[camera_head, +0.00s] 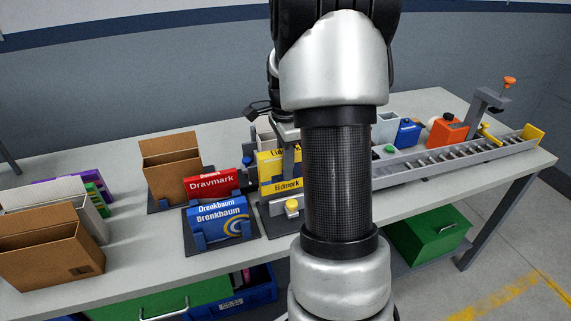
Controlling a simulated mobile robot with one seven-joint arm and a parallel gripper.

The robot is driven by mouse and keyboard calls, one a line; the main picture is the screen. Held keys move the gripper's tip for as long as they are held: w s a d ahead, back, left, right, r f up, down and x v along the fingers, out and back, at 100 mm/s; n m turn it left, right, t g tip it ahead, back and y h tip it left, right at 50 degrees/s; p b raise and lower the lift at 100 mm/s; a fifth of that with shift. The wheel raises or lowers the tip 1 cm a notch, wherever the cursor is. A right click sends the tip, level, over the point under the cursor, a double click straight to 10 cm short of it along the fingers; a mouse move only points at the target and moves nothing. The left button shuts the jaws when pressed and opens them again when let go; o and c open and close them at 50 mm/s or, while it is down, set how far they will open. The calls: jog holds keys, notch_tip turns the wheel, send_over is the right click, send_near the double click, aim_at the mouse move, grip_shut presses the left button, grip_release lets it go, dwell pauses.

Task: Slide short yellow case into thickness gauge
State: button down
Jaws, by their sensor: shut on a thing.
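Two yellow faces lettered "Eidmork" show left of my forearm, a rear one (266,158) and a front, lower one (279,188). I cannot tell which is the short yellow case. My gripper (288,158) points down here, shut on a yellow case, with a grey finger in front of the rear face. My arm hides the right side of both. A dark base with a grey bar and a yellow knob (291,206) lies just in front; it may be the thickness gauge, but I cannot tell for sure.
A red case (211,184) and a blue case (217,219) stand in dark holders to the left. Brown open boxes (170,165) stand farther left. A roller conveyor (450,158) runs along the right, with a blue and an orange container behind it. The table's front strip is clear.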

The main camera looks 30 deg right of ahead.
jog(key=shift+f+b, duration=1.7)
jog(key=shift+f, duration=1.15)
jog(key=c, duration=1)
grip_release()
jog(key=shift+c, duration=0.2)
jog(key=shift+s+f, duration=0.1)
jog(key=shift+s, duration=0.05)
jog(key=shift+c, duration=0.6)
jog(key=shift+o, duration=0.6)
notch_tip(320, 180, up, 8)
jog(key=p, duration=0.6)
jog(key=shift+r, duration=0.2)
